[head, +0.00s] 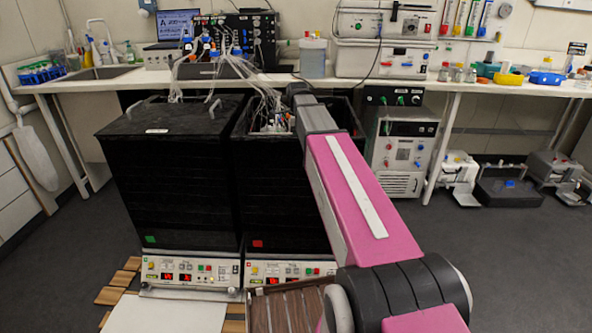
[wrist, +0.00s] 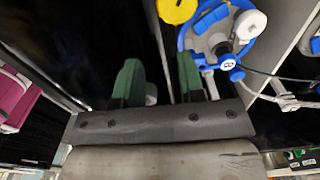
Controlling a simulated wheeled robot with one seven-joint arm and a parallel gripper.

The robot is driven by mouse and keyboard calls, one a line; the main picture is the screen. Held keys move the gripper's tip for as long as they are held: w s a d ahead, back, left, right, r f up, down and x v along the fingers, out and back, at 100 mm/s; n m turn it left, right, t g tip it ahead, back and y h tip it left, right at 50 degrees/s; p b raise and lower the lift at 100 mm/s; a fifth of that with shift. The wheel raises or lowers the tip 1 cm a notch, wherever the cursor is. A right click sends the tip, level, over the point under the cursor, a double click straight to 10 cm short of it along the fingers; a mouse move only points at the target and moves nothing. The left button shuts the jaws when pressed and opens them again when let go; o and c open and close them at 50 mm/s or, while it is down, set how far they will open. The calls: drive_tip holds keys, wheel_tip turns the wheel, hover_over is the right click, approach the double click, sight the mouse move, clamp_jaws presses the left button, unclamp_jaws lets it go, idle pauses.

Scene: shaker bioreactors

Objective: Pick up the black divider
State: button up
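My gripper (wrist: 159,68) shows in the wrist view as two green fingers, spread apart with a gap between them. A thin dark upright panel, which looks like the black divider (wrist: 161,45), shows its edge between the fingers, closer to the right finger. I cannot tell whether either finger touches it. In the head view my pink arm reaches over the open-topped right black shaker box (head: 283,190) and hides my gripper and the divider.
A vessel with a blue ring (wrist: 215,38) and a yellow cap (wrist: 175,10) sit close to the right finger. Tubes run from the right box to the bench (head: 110,77). A closed black box (head: 170,175) stands on the left. Open floor lies to the right.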

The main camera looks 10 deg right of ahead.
drive_tip(key=shift+f, duration=3.7)
clamp_jaws()
